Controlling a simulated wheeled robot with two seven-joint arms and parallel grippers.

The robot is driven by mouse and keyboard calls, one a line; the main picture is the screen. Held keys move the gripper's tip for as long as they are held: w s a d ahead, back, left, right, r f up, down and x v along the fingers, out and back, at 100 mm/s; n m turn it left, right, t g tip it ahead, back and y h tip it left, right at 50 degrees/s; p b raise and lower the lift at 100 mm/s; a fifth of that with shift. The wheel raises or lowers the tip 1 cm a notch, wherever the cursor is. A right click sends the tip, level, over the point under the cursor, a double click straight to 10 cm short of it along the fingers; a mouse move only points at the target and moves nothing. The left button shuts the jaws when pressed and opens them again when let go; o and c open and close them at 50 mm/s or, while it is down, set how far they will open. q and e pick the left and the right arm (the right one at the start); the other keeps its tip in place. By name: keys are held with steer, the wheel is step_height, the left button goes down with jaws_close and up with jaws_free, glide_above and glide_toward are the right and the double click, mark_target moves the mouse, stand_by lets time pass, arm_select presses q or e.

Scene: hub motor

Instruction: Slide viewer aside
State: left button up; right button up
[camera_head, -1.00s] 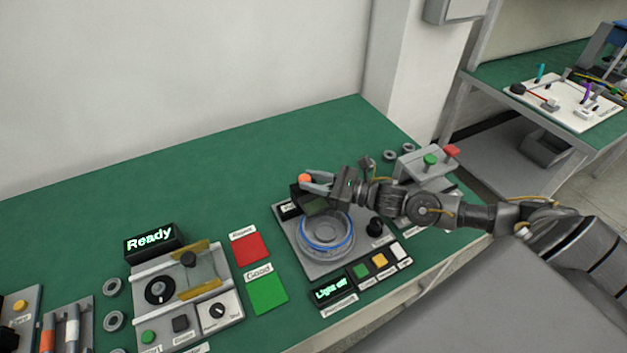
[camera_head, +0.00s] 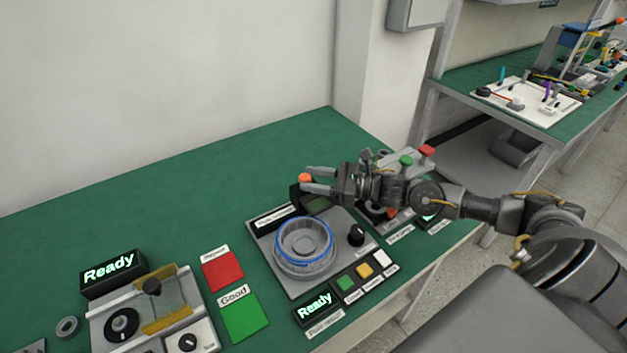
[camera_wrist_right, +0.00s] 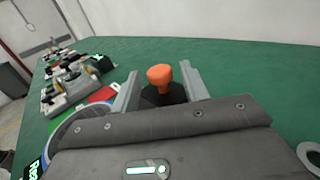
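The viewer (camera_head: 317,204) is a small dark box with a greenish screen and an orange knob (camera_head: 305,178). It stands at the back right of the round grey holder with a blue ring (camera_head: 303,239); the holder's top is uncovered. My right gripper (camera_head: 312,180) is at the orange knob, its two fingers spread to either side. In the right wrist view the knob (camera_wrist_right: 160,75) shows between the fingertips with a gap on both sides. The viewer's lower back part is hidden by the gripper. My left gripper is not in view.
A display reading "Ready" (camera_head: 314,305) and coloured buttons (camera_head: 364,271) line the station's front. A black dial (camera_head: 356,235) is right of the holder. Red (camera_head: 222,271) and green (camera_head: 244,318) pads lie to the left. The green table behind is clear.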

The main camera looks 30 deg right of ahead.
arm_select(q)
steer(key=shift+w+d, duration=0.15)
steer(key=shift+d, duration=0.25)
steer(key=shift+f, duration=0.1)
arm_select(e)
steer(key=shift+s+d+f, duration=0.1)
steer(key=shift+s+d, duration=0.2)
steer(key=shift+d, duration=0.05)
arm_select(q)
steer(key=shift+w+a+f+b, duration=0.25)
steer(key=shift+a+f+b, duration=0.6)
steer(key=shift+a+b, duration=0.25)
arm_select(e)
steer(key=v, duration=1)
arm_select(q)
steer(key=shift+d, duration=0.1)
